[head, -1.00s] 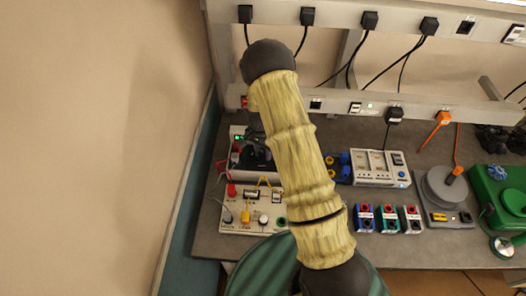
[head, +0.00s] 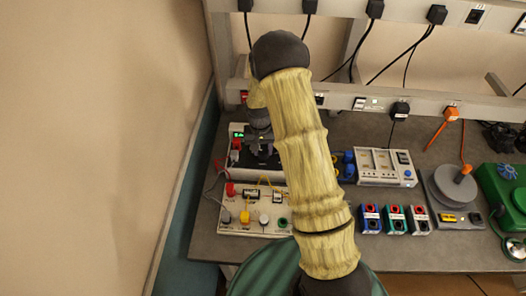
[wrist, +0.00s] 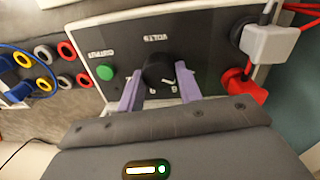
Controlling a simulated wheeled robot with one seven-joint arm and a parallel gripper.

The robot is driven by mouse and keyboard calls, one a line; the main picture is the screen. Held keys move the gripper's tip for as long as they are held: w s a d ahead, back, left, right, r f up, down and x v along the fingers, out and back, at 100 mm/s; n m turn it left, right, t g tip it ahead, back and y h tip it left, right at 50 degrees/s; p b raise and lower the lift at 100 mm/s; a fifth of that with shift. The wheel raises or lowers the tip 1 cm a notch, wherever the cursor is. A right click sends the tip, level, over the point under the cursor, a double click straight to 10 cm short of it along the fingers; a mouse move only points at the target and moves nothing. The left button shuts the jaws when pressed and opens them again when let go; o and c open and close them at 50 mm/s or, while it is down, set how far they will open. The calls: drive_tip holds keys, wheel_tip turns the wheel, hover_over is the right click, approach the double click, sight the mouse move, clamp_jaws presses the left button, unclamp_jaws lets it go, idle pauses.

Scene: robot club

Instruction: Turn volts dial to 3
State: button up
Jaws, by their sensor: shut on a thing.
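The volts dial (wrist: 158,70) is a round black knob on the dark face of a power supply (wrist: 205,45), under an upside-down VOLTS label in the wrist view. My gripper (wrist: 160,82) has its two lilac fingers on either side of the dial, shut on it. A few white scale marks show beside the knob, but the dial's setting is too unclear to read. A green OUTPUT button (wrist: 104,72) is left of the dial. In the head view, my gripper (head: 260,152) is at the power supply (head: 237,132), whose small green display is unreadable; my arm partly hides it.
A red plug (wrist: 245,88) and a grey plug (wrist: 264,42) sit right of the dial. In the head view, a white circuit board (head: 240,218) lies in front of the supply. A white instrument (head: 385,167) and several small coloured socket blocks (head: 394,219) stand to the right.

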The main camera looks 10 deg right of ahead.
sight(260, 151)
drive_tip(key=shift+w+r+n, duration=0.1)
drive_tip(key=shift+n, duration=0.5)
drive_tip(key=shift+a, duration=0.1)
drive_tip(key=o, duration=1)
wheel_tip(260, 151, up, 17)
drive_tip(key=a+b, duration=0.1)
drive_tip(key=b, duration=0.3)
drive_tip(key=shift+r, duration=0.15)
